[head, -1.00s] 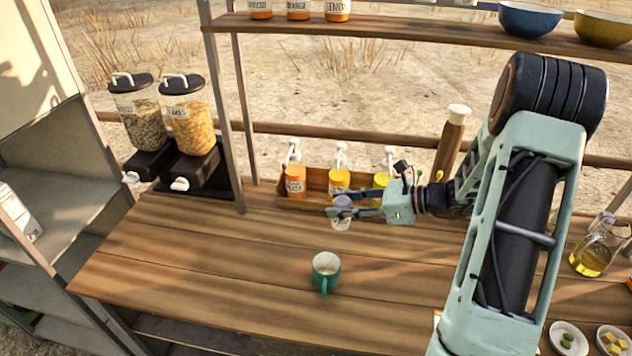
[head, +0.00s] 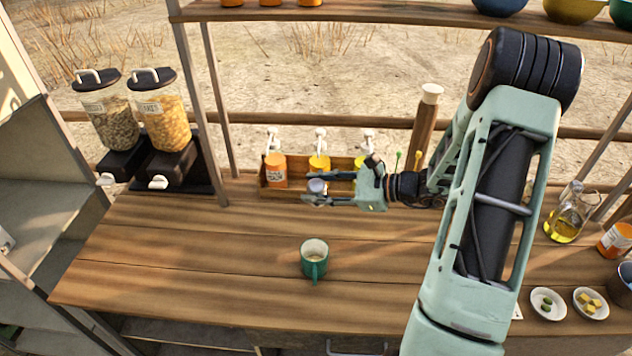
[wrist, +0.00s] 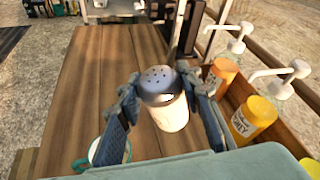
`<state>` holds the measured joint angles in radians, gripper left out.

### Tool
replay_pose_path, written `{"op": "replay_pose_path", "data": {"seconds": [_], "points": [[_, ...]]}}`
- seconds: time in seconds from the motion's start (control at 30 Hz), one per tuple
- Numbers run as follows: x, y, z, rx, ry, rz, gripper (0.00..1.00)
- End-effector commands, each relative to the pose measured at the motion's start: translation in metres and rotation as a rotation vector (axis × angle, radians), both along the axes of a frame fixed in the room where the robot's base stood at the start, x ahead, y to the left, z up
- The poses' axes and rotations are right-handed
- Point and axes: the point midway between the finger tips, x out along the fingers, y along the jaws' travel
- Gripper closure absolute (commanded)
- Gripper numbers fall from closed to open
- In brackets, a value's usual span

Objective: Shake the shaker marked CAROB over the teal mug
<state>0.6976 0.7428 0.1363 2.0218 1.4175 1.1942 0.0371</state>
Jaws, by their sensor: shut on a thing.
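My gripper (head: 318,189) is shut on a shaker (wrist: 165,103) with a grey perforated lid and a pale body. The shaker sits between both fingers in the wrist view, lid up; no marking on it is readable. In the head view, only its lid (head: 316,186) shows clearly, and a finger hides most of its body. The teal mug (head: 314,258) stands upright on the wooden counter, nearer the front than the shaker. In the wrist view, the mug (wrist: 95,152) is partly hidden behind the left finger.
A wooden rack (head: 290,190) with orange and yellow pump bottles stands close behind my gripper. Two cereal dispensers (head: 165,120) stand at the left. An oil jug (head: 565,222) and small dishes (head: 548,303) are at the right. The counter around the mug is clear.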

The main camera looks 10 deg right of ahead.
Motion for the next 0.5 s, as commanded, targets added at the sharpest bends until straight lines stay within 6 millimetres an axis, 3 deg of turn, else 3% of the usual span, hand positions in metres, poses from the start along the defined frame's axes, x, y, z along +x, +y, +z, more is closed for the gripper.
{"op": "replay_pose_path", "data": {"seconds": [0.03,0.5], "points": [[-0.001,0.001,-0.009,-0.007,-0.030,-0.001,0.97],[-0.013,0.004,-0.026,-0.099,-0.306,0.000,0.97]]}}
